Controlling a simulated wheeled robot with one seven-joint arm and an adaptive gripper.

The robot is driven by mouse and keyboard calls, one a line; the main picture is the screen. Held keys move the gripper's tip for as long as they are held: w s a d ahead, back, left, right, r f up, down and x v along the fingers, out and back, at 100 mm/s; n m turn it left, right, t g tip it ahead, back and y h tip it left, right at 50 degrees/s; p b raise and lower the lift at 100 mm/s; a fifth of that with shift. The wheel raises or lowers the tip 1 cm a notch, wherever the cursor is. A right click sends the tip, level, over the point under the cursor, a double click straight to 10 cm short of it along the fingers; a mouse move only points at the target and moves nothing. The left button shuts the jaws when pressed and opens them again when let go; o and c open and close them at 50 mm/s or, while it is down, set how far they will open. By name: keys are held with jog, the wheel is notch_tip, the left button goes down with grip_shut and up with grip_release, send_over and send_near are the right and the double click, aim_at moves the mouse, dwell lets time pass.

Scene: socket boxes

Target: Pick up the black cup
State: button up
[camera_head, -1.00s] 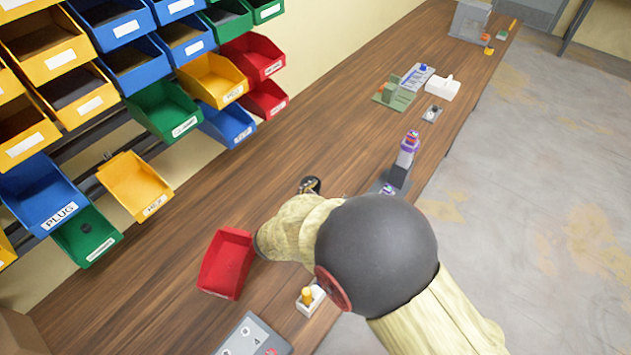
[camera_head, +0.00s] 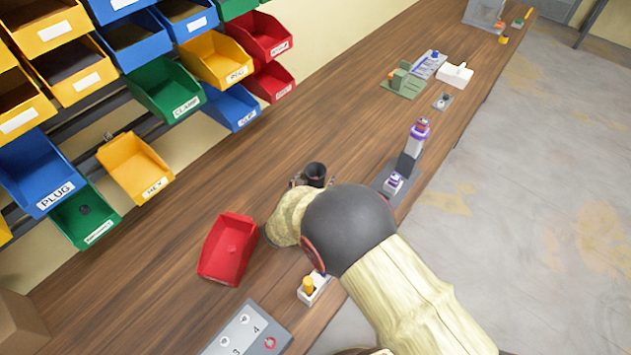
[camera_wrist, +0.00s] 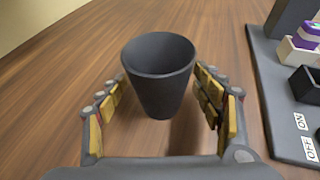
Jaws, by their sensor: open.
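The black cup (camera_wrist: 158,85) stands upright on the wooden table, open end up, in the middle of the wrist view. My gripper (camera_wrist: 165,92) is open, with one finger to the left of the cup and one to the right. The left finger is close to the cup's side, and I cannot tell whether it touches. In the head view the cup (camera_head: 315,173) shows just beyond my gripper (camera_head: 307,180), which is mostly hidden behind my arm.
A grey panel with ON and OFF labels (camera_wrist: 282,100) lies right of the cup. A red bin (camera_head: 228,250) sits left of my arm, and a yellow-knobbed block (camera_head: 312,288) stands nearby. Labelled bins hang at the left. Bare table (camera_head: 330,110) lies beyond the cup.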

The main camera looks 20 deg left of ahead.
jog(key=c, duration=0.3)
jog(key=c, duration=0.8)
jog(key=shift+r, duration=0.1)
jog(key=shift+c, duration=0.4)
